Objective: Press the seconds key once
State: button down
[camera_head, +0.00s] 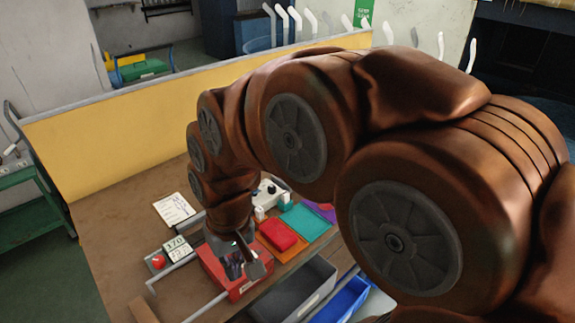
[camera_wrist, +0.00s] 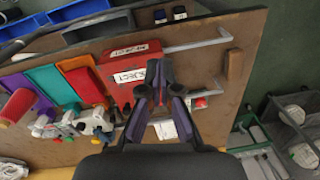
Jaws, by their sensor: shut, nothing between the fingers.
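I cannot pick out a key marked seconds in either view. A small display unit (camera_head: 178,249) with dark digits on pale panels stands on the table, with a round red button (camera_head: 158,262) at its left. In the wrist view, my gripper and its fingers hide most of this area. My gripper (camera_head: 246,267) points down over the red reject box (camera_head: 222,279), and I cannot tell whether it touches the box. In the wrist view, my gripper (camera_wrist: 158,72) has its fingertips together and empty, beside the lettered side of the red reject box (camera_wrist: 128,73).
A red block (camera_head: 278,234) lies on an orange mat, beside a teal mat (camera_head: 309,224) and a purple mat (camera_head: 327,211). A white device with dark knobs (camera_head: 268,191) stands behind. Grey (camera_head: 298,290) and blue bins are at the front. A yellow panel (camera_head: 130,130) closes the back.

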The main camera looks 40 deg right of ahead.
jog(key=w+d+m+t+b, duration=0.2)
jog(key=w+d+m+t, duration=0.1)
jog(key=w+d, duration=0.65)
jog(key=w+d+m+t+b, duration=0.1)
jog(key=w+d+m+t, duration=0.15)
jog(key=w+d, duration=0.75)
jog(key=w+d+m+t+h+b, duration=0.1)
jog(key=w+d+m+h, duration=0.1)
jog(key=d, duration=0.9)
jog(key=w+d+m+t+h+b, duration=0.1)
jog(key=w+d+m, duration=0.3)
jog(key=d, duration=0.8)
jog(key=shift+w+d+f+m+h, duration=0.15)
jog(key=shift+w+f+m+h, duration=0.2)
jog(key=shift+w+h, duration=0.7)
jog(key=shift+w+f+t, duration=0.15)
jog(key=shift+t, duration=0.1)
jog(key=shift+y, duration=0.25)
jog(key=shift+f+b, duration=1.9)
jog(key=shift+f, duration=2.4)
jog(key=shift+f, duration=0.2)
jog(key=shift+f, duration=0.2)
